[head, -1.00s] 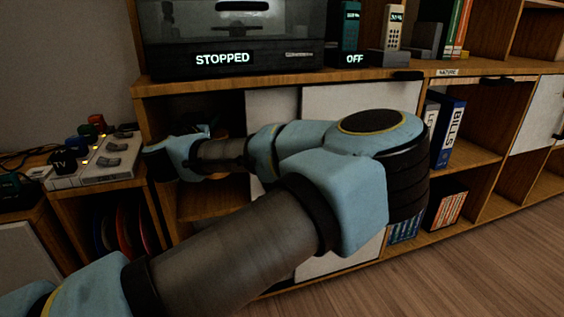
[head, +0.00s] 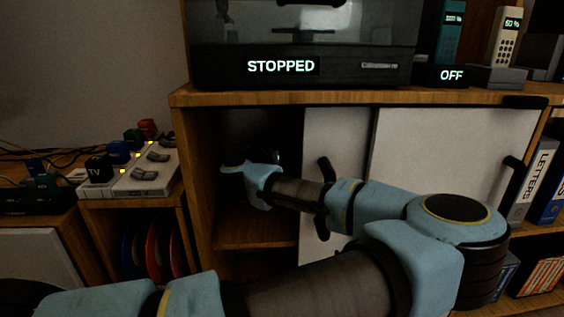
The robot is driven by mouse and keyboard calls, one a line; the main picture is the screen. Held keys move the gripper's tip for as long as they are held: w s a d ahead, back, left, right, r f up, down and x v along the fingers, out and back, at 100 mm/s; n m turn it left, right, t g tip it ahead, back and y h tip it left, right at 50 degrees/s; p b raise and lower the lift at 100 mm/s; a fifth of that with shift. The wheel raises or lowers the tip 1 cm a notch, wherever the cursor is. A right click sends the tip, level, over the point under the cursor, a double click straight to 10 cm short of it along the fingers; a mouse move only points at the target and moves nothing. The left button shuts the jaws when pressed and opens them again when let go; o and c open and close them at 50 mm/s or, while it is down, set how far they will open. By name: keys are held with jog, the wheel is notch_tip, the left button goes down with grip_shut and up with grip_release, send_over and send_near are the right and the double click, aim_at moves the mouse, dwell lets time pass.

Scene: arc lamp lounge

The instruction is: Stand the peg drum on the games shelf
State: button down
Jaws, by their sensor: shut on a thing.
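My gripper (head: 273,157) is inside the open left compartment of the wooden cabinet, above its shelf board (head: 255,232). My wrist hides most of it and its fingertips do not show. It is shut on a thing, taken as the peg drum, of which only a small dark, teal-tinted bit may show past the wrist. The drum's shape and tilt are hidden. No label marks this compartment as the games shelf, so I cannot tell which shelf that is.
White sliding doors (head: 450,150) with dark handles close the compartments to the right. The cabinet's left side wall (head: 200,190) stands close to my wrist. Above is the cabinet top (head: 300,97) with a machine reading STOPPED (head: 330,45). A switch box (head: 145,178) stands left.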

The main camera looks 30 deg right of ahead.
jog(key=shift+f+b, duration=0.8)
jog(key=shift+f, duration=1.25)
jog(key=shift+c, duration=2.2)
grip_release()
jog(key=shift+a, duration=0.1)
jog(key=p+v, duration=0.8)
jog(key=v, duration=0.4)
